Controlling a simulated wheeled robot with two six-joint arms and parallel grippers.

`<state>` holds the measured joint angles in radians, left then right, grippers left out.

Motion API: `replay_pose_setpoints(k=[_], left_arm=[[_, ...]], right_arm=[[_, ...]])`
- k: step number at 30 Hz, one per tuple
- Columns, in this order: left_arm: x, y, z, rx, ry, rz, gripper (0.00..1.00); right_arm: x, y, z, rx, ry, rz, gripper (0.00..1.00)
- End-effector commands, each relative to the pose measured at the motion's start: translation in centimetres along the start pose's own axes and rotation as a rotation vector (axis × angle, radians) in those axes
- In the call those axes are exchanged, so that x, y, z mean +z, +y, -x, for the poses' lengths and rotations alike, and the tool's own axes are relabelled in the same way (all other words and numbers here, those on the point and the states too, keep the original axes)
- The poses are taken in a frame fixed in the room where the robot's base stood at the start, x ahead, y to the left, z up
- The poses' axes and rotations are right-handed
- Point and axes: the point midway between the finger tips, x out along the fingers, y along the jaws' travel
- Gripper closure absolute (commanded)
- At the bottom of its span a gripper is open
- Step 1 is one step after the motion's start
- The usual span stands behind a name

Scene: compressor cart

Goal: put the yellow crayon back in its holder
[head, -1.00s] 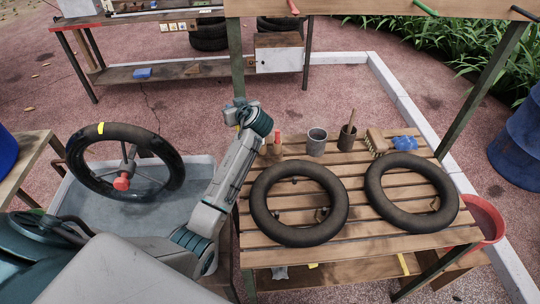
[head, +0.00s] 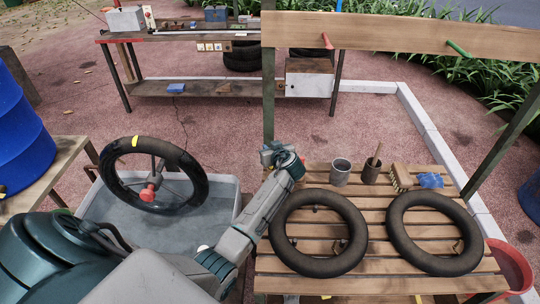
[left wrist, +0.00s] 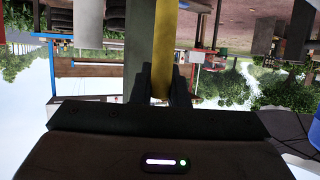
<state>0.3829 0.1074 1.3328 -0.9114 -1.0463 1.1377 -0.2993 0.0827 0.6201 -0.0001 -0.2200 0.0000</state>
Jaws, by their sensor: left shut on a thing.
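My left gripper (head: 277,152) is above the left back corner of the slatted bench. In the left wrist view its fingers (left wrist: 160,82) are closed on the yellow crayon (left wrist: 166,45), which shows as a long yellow bar extending beyond them. I cannot make out the crayon in the head view. A small orange-red piece (head: 301,161) shows just right of my gripper, at the bench's back edge. The wooden block under it, perhaps the holder, is mostly hidden by my left arm. My right gripper is not in view.
The slatted bench (head: 383,288) carries two black tyres (head: 282,245) (head: 398,245), a grey cup (head: 341,173), a brown cup (head: 371,173) and a brush (head: 401,178). A water tub (head: 232,200) stands left. A wooden beam (head: 390,33) spans above the bench's back.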

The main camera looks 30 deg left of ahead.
Motion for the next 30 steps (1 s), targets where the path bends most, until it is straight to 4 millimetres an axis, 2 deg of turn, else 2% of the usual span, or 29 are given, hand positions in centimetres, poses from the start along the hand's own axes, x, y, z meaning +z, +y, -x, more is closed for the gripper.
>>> replay_pose_setpoints(k=[6, 14, 15, 17, 29, 30], left_arm=[[3.2, -0.1, -1.1, -0.002, -0.008, -0.005, 1.00], [4.0, -0.2, -1.3, -0.003, -0.014, -0.005, 1.00], [4.0, -0.2, -1.3, -0.003, -0.015, -0.005, 0.77], [4.0, -0.2, -1.3, -0.003, -0.013, -0.005, 0.65], [3.6, -0.1, -1.3, -0.002, -0.006, -0.004, 0.64], [3.6, 0.0, -0.7, 0.000, -0.007, -0.001, 0.64]], right_arm=[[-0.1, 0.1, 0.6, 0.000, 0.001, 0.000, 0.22], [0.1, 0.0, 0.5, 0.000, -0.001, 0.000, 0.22], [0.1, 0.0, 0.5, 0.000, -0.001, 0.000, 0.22], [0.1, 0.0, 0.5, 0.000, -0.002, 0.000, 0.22], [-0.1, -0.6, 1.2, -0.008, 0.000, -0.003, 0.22], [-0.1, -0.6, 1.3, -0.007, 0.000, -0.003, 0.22]])
